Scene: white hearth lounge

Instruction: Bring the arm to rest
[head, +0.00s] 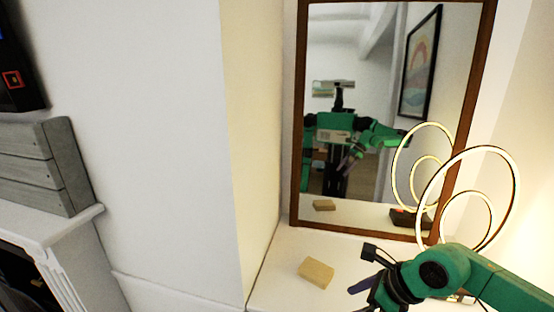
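My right arm, green and black, comes in from the lower right. It reaches over a white ledge (283,288) in front of the mirror. Its gripper (362,297) has dark fingers pointing down and left, partly cut off by the bottom edge of the picture. How far apart the fingertips are is not clear, and nothing is visible between them. My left gripper does not show directly.
A tan block (316,271) lies on the ledge, left of my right gripper and apart from it. A lit ring lamp (513,172) stands behind my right arm. A wood-framed mirror (350,60) reflects me. A fireplace mantel (60,226) is at left.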

